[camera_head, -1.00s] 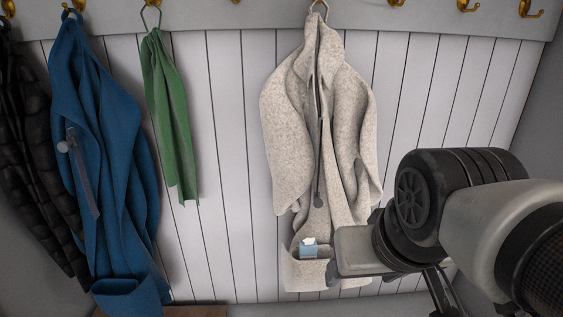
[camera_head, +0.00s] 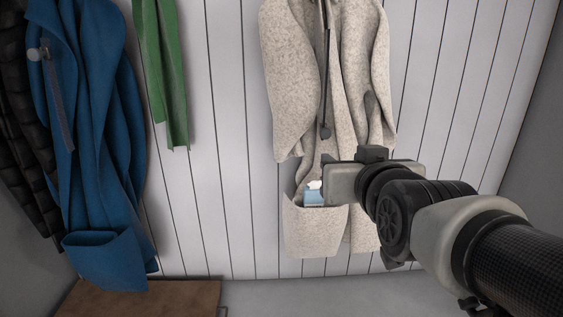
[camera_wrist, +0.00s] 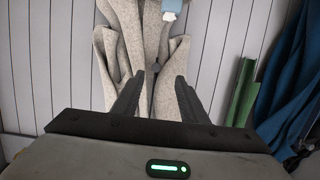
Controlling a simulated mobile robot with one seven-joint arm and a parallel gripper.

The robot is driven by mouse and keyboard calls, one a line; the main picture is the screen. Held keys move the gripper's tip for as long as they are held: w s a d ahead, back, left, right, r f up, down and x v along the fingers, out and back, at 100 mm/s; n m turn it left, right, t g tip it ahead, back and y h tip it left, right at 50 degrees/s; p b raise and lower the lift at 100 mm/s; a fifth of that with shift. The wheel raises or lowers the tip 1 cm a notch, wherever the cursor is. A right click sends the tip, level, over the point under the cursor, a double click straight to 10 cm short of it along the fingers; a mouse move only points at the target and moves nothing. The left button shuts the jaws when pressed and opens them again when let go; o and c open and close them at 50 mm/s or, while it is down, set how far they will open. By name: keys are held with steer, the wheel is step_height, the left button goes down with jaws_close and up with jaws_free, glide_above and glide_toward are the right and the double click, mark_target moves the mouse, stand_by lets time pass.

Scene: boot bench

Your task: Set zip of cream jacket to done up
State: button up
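The cream jacket (camera_head: 292,75) hangs against the panelled wall, with its top out of the head view. Its dark zip (camera_head: 327,70) runs down the front to a hanging pull (camera_head: 325,132). The jacket (camera_wrist: 120,45) also shows upside down in the wrist view. My gripper (camera_wrist: 168,80) is open, its two dark fingers apart in front of the jacket cloth, with nothing seen held. In the head view it is just below and right of the pull, its fingers mostly hidden. I cannot make out the pull in the wrist view.
A blue and white packet (camera_head: 313,195) sticks out of the jacket's pocket (camera_head: 310,225). A green scarf (camera_head: 165,80), a blue jacket (camera_head: 105,150) and a black quilted jacket (camera_head: 20,140) hang to the left. A brown bench top (camera_head: 140,300) is below.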

step_height(320, 180, down, 2)
steer(key=w+t+b, duration=0.1)
steer(key=t+b, duration=0.1)
steer(key=b, duration=0.2)
steer(key=t+p, duration=0.1)
steer(key=p, duration=0.2)
glide_toward(326, 133)
steer(key=w, duration=1)
steer(key=shift+w, duration=0.3)
jaws_close()
